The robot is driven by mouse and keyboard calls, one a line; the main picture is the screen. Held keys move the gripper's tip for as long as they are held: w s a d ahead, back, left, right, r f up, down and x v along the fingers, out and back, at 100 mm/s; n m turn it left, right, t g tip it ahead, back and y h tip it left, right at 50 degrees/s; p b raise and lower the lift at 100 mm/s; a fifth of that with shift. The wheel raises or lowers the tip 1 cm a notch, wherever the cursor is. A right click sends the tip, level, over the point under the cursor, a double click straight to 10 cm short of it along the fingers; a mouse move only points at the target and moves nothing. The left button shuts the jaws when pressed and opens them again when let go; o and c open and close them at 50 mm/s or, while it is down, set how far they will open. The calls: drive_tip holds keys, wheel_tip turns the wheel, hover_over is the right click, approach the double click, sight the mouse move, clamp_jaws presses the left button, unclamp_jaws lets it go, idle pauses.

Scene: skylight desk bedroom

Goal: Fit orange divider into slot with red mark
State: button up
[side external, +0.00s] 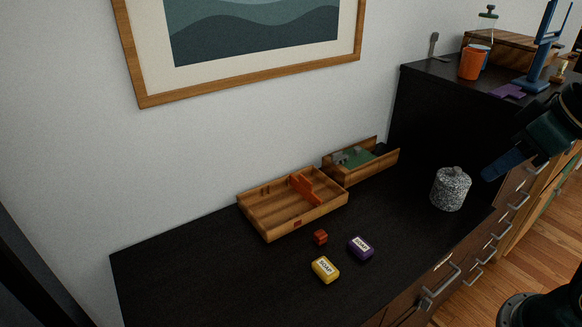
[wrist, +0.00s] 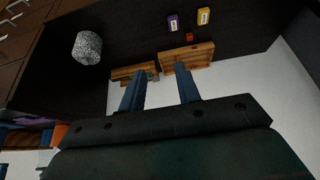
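The wooden tray (side external: 262,222) lies on the dark dresser top. The orange divider (side external: 305,189) is inside it at its right part, running from the back wall toward the front right; I cannot tell whether it sits in a slot. A red mark (side external: 297,223) is on the tray's front wall. Dark notches (side external: 265,189) show at the tray's back left. My gripper (side external: 489,174) is up at the right, well away from the tray. In the wrist view my gripper (wrist: 160,69) is open and empty, fingers apart, with the tray (wrist: 195,56) beyond; the divider is not clear there.
A wooden box (side external: 362,172) with green and grey contents stands right of the tray. A red-brown cube (side external: 320,237), purple soap (side external: 361,248) and yellow soap (side external: 325,269) lie in front. A speckled stone jar (side external: 451,188) stands near my gripper. The dresser's left part is clear.

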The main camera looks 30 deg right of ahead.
drive_tip(key=w+r+g, duration=0.1)
drive_tip(key=w+r, duration=0.2)
drive_tip(key=w, duration=0.7)
drive_tip(key=g, duration=0.3)
hover_over(306, 179)
drive_tip(key=s, duration=0.1)
wheel_tip(306, 179, down, 19)
drive_tip(key=shift+f, duration=0.15)
drive_tip(key=shift+w+f, duration=0.25)
drive_tip(key=shift+f, duration=2)
drive_tip(key=shift+w+f, duration=0.25)
drive_tip(key=shift+f, duration=1.95)
drive_tip(key=shift+w+f, duration=0.25)
drive_tip(key=shift+f, duration=2)
